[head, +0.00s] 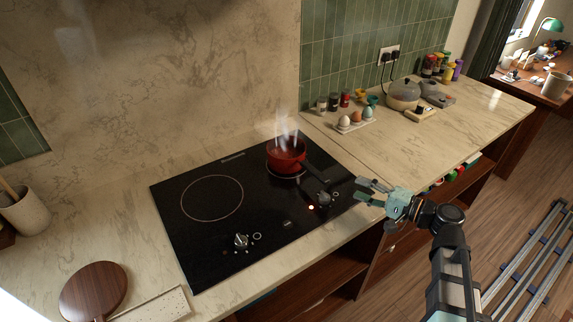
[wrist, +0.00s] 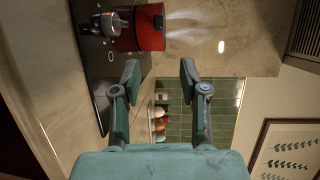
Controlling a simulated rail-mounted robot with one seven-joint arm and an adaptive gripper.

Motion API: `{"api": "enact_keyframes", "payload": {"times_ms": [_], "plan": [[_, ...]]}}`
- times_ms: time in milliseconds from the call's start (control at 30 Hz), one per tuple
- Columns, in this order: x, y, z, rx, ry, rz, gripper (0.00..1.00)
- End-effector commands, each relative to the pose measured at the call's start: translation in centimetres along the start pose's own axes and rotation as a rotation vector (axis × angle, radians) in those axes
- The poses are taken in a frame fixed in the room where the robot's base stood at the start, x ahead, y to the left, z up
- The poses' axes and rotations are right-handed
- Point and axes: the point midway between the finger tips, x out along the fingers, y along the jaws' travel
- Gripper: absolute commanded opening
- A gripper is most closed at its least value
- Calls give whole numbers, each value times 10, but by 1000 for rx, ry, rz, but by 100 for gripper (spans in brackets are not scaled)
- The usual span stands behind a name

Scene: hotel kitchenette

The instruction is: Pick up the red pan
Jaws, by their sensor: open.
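The red pan (head: 283,158) stands on the far right burner of the black cooktop (head: 215,243), with steam rising from it. Its dark handle (head: 318,173) points to the right, toward my gripper. In the wrist view the red pan (wrist: 151,27) shows sideways at the top, with a grey knob or handle end beside it. My gripper (head: 362,190) is open and empty, at the right edge of the cooktop, apart from the pan and a little to the right of its handle. Both fingers of my gripper (wrist: 158,75) show spread in the wrist view.
Knobs (head: 241,241) stand up from the cooktop. An egg holder (head: 355,122) and spice jars (head: 334,102) stand behind the pan to the right. A lidded pot (head: 403,94) is farther right. A round wooden board (head: 93,290) lies at the front left. The left burner is empty.

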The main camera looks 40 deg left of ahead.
Motion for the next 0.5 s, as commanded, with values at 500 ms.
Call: {"api": "enact_keyframes", "payload": {"times_ms": [500], "plan": [[96, -2, -1, 0, -2, 3, 44]]}}
